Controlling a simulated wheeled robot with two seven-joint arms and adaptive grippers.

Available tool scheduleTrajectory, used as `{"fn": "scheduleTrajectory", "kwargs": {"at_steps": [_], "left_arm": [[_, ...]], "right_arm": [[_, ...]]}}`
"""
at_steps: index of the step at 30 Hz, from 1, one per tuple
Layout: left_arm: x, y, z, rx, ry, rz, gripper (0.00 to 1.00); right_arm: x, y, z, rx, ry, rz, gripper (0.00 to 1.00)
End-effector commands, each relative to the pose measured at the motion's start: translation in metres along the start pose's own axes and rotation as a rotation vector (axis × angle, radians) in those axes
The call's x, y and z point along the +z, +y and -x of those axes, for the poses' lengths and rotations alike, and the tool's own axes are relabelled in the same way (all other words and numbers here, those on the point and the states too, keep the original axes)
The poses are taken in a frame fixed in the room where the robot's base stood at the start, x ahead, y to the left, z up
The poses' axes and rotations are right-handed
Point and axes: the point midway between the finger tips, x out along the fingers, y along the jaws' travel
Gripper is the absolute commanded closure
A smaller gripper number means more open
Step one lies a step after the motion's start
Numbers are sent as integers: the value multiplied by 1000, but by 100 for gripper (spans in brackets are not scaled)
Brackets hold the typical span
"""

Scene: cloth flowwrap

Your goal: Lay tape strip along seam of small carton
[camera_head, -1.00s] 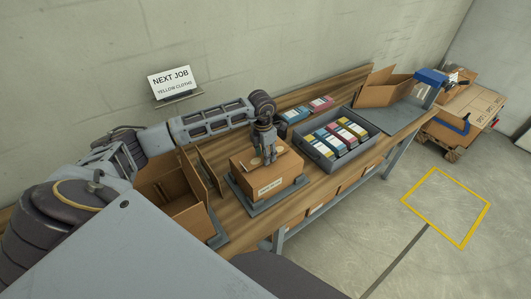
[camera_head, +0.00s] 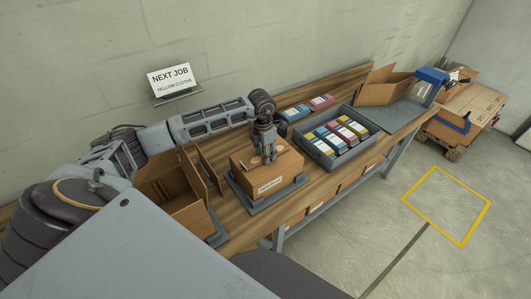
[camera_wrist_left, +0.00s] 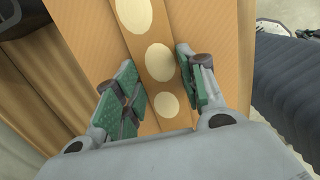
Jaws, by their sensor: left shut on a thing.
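The small closed carton (camera_head: 284,168) sits on a grey plate on the bench, with a white label on its front. A brown tape strip with cream ovals (camera_wrist_left: 146,45) runs along its top in the left wrist view; its end also shows in the head view (camera_head: 253,162). My left gripper (camera_head: 268,158) is over the carton top, pointing down. Whether the strip lies flat under the fingers is hidden. My right gripper is not in view.
An open carton (camera_head: 172,205) stands left of the small carton. A grey tray (camera_head: 343,159) of coloured packs is to its right, with loose packs (camera_head: 308,107) behind. Another open box (camera_head: 385,88) is at the far end. A sign (camera_head: 170,79) stands behind.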

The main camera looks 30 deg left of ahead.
Motion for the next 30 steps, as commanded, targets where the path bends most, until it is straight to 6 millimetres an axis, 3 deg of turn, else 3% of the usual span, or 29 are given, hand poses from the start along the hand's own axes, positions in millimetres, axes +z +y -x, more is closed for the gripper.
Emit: {"fn": "scheduleTrajectory", "kwargs": {"at_steps": [30], "left_arm": [[-3, -2, -11, -4, 10, -1, 69]], "right_arm": [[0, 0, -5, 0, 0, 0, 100]]}}
